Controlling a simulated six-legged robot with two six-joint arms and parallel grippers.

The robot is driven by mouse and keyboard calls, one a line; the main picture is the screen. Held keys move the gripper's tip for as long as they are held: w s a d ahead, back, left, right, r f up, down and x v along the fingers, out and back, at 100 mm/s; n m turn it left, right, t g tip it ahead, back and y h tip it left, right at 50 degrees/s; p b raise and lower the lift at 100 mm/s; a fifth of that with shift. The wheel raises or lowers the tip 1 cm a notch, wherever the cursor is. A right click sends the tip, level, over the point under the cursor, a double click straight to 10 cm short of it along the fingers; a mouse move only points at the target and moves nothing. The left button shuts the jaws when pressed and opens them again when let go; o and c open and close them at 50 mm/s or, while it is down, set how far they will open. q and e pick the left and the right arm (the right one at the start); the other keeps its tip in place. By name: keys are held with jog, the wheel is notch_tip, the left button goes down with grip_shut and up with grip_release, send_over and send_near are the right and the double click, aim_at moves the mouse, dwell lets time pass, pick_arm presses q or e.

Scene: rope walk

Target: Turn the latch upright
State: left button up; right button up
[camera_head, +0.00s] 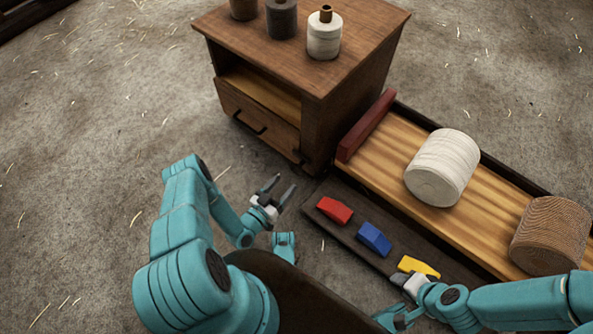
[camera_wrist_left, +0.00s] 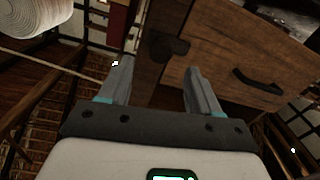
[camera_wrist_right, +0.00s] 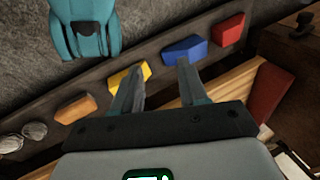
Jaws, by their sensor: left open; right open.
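The latch (camera_wrist_left: 168,48) looks like a small dark piece on the wooden post beside the drawer in the left wrist view; its exact angle is hard to tell. In the head view a dark spot at the drawer's right end, near the cabinet's lower front corner, seems to be it. My left gripper (camera_head: 281,188) is open and empty, in front of the cabinet (camera_head: 313,130). Its fingers (camera_wrist_left: 157,75) stand either side of the post in the left wrist view, apparently short of it. My right gripper (camera_wrist_right: 158,70) is open, above the yellow block (camera_wrist_right: 128,75).
A dark rail (camera_head: 345,228) holds red (camera_head: 335,210), blue (camera_head: 374,239) and yellow blocks. Behind it is a bench with a large white roll (camera_head: 441,168). Floor at left is clear.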

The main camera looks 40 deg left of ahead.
pick_arm(q)
jog(key=shift+w+d+b, duration=0.15)
jog(key=shift+w+b, duration=0.95)
jog(key=shift+w, duration=3)
pick_arm(e)
jog(key=shift+w+d+f+t, duration=0.2)
jog(key=shift+w+f, duration=0.25)
jog(key=shift+f, duration=0.25)
jog(key=shift+w+d+f+t, duration=0.1)
jog(key=shift+w+f+t, duration=0.1)
jog(key=shift+w+f, duration=0.35)
jog(key=shift+s+f, duration=0.1)
pick_arm(q)
jog(key=c, duration=1)
